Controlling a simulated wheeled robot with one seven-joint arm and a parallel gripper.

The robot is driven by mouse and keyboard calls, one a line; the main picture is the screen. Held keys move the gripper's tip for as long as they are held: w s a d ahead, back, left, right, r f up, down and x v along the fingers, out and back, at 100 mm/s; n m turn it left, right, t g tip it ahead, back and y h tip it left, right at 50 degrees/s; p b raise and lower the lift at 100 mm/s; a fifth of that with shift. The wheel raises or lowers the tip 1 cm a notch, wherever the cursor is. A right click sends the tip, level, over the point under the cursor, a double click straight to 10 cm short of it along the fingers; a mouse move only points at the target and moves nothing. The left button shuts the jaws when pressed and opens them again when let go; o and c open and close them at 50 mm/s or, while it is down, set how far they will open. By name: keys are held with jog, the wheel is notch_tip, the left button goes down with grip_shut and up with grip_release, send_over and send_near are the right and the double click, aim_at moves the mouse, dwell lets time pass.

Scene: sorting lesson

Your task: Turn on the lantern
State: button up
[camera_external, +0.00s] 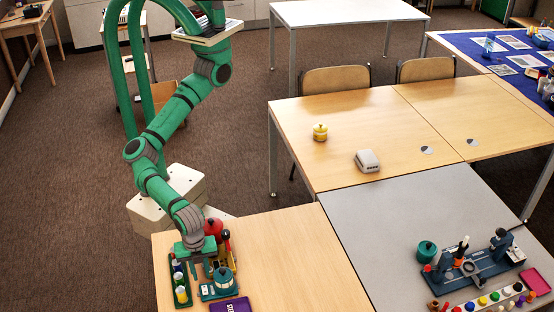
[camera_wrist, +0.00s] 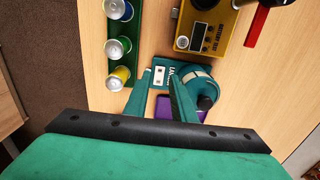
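The lantern (camera_external: 222,279) is a teal round body on a flat teal base, on the wooden table near the front. In the wrist view the lantern (camera_wrist: 199,77) lies just right of my fingers. A small white panel with two dark marks (camera_wrist: 160,75) is on its base, beside partly hidden lettering. My gripper (camera_external: 199,274) points down at the lantern's left side. In the wrist view my gripper (camera_wrist: 160,72) is open and empty, its fingertips on either side of the white panel. Whether they touch it I cannot tell.
A green tray (camera_wrist: 111,29) with three cans stands left of the lantern. A yellow battery tester (camera_wrist: 207,28) with a red-handled thing (camera_wrist: 256,24) is behind it. A purple item (camera_external: 231,305) lies in front. Bare tabletop (camera_external: 290,255) is to the right.

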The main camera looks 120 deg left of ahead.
aim_at(204, 286)
jog(key=shift+f, duration=2.8)
grip_shut()
